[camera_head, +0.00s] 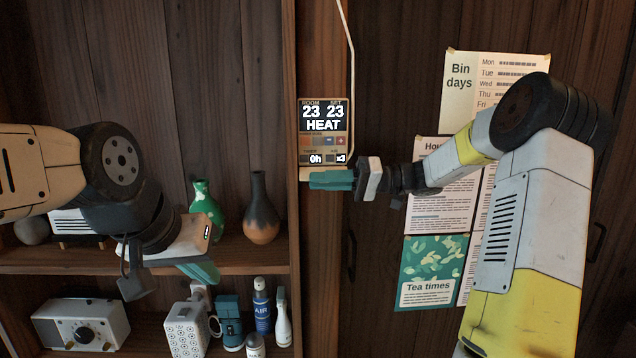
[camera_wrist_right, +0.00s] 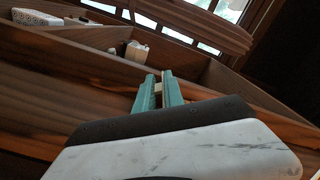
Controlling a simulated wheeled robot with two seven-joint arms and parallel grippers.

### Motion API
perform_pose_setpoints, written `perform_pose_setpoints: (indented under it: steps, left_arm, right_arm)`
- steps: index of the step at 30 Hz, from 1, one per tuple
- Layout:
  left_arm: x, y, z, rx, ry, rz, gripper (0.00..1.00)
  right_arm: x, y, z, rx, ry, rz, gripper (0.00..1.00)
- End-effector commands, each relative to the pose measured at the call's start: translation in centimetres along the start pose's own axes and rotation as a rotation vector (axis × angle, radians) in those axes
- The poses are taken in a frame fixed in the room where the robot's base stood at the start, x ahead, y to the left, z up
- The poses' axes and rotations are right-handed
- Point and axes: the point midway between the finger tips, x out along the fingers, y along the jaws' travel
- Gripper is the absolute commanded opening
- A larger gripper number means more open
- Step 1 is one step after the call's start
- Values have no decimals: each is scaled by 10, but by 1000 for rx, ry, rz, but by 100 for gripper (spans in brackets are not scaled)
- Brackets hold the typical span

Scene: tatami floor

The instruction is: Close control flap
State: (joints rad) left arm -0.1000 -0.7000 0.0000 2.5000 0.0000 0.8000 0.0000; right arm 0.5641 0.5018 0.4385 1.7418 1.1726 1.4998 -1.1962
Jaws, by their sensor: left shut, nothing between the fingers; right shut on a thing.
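The beige control panel (camera_head: 323,148) is on the wooden post, its screen reading 23, 23 and HEAT, with small buttons below. Its flap (camera_head: 319,170) shows as a thin beige strip along the panel's lower edge, and the buttons are uncovered. My right gripper (camera_head: 314,180) reaches in from the right, its teal fingers at that lower edge and shut on the flap. The right wrist view shows a small pale piece between the fingers (camera_wrist_right: 158,90); most of the flap is hidden. My left gripper (camera_head: 205,272) is shut and empty, in front of the left shelves.
The shelves (camera_head: 150,262) at left hold a green vase (camera_head: 206,205), a brown vase (camera_head: 260,210), a white radio (camera_head: 82,325) and several bottles. A cable (camera_head: 350,60) runs up from the panel. Posters (camera_head: 432,270) hang on the wall behind my right arm.

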Motion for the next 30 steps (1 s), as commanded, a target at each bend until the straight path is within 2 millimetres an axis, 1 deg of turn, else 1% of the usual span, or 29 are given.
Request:
perform_pose_setpoints:
  steps: [3,10,26,27,30]
  left_arm:
    - [0,0,0,0,0,0,0]
    - [0,0,0,0,0,0,0]
    - [0,0,0,0,0,0,0]
    - [0,0,0,0,0,0,0]
    - [0,0,0,0,0,0,0]
  right_arm:
    - [-1,-1,1,73,3,4,0]
    - [-1,-4,1,163,3,4,0]
    - [-1,-5,2,195,2,4,0]
    - [-1,-5,2,195,2,4,15]
    - [-1,-5,2,194,2,4,32]
